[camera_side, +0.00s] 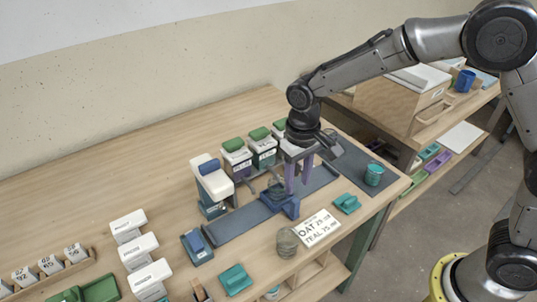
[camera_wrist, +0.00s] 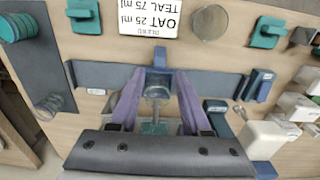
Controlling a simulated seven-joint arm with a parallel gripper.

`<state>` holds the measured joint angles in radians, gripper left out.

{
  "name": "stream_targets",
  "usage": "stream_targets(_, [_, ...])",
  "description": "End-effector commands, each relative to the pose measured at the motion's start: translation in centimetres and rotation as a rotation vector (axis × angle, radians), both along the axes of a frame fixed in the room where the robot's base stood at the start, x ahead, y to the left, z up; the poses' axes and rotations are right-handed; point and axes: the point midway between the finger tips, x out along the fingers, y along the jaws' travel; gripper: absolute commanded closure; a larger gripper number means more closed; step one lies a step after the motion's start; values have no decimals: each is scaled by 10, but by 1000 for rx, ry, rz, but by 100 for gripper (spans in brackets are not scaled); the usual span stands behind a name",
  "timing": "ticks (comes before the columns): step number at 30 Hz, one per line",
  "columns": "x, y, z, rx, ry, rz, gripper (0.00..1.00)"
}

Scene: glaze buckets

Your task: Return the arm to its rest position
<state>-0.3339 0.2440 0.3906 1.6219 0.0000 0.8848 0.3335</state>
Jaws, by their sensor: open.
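My gripper (camera_side: 298,186) points down over the blue-grey rail on the bench. Its two purple fingers are apart. In the wrist view my gripper (camera_wrist: 157,82) has a small clear jar (camera_wrist: 157,92) between its fingers, with teal colour showing below it. I cannot tell whether the fingers touch the jar. A blue block (camera_side: 285,206) sits on the rail just below the fingers. The arm reaches in from the right, extended over the bench.
White buckets with green lids (camera_side: 236,160) stand behind the rail. A white and blue dispenser (camera_side: 213,184) stands left. A teal pot (camera_side: 374,175) is on the dark mat at right. The back-left bench is clear.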

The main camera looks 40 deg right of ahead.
Motion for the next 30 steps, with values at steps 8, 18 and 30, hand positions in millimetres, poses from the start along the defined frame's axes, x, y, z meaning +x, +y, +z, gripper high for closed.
stream_targets(8, [0, 0, 4, 0, 0, 0, 53])
stream_targets(18, [5, -31, 72, 43, -141, -73, 53])
stream_targets(30, [-112, -113, 185, 71, -429, -150, 53])
